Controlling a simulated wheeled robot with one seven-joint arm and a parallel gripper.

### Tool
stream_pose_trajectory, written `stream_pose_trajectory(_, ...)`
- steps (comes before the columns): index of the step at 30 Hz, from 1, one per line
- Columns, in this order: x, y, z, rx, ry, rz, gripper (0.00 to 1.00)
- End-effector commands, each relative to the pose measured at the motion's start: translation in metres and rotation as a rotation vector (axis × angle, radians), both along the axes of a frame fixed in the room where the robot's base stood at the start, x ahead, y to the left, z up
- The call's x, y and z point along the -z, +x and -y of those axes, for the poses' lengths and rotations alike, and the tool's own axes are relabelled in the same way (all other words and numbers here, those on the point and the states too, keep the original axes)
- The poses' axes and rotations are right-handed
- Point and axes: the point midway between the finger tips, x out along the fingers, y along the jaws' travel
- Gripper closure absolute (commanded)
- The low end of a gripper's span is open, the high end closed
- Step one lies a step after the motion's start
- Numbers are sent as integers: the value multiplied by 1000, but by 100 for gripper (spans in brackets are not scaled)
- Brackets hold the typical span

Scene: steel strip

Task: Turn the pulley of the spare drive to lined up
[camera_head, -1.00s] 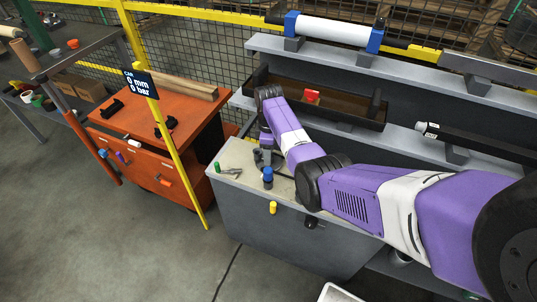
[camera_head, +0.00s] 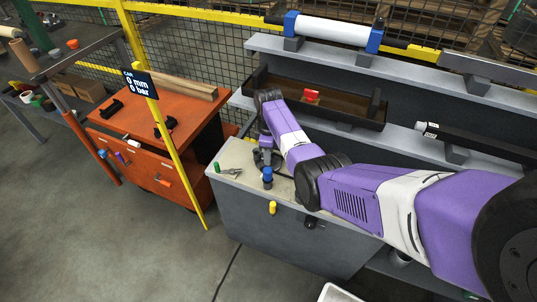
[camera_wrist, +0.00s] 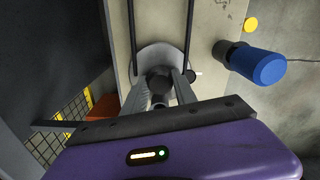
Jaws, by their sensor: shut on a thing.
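In the wrist view, the pulley (camera_wrist: 158,53) is a pale grey disc, partly covered by my gripper, with a dark round hub (camera_wrist: 160,78) in the middle. Two dark belt runs (camera_wrist: 188,22) lead away from its sides. My gripper (camera_wrist: 160,88) has one finger on each side of the hub and is shut on it. The pulley's marks cannot be made out. In the head view, my gripper (camera_head: 268,155) points down at the grey bench top (camera_head: 234,155), and the pulley is too small and covered to tell.
A blue-capped part (camera_wrist: 258,64) stands close to the right of my gripper in the wrist view; it also shows in the head view (camera_head: 268,174). A yellow knob (camera_head: 272,207) is on the bench front. A dark trough (camera_head: 340,108) and a yellow post (camera_head: 165,140) stand nearby.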

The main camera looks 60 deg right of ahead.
Motion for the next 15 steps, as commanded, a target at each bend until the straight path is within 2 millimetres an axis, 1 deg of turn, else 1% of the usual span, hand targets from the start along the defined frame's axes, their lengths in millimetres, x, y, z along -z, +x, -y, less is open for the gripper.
stream_pose_trajectory(8,-1,1,-1,143,1,1,100)
stream_pose_trajectory(15,-1,1,0,359,0,1,100)
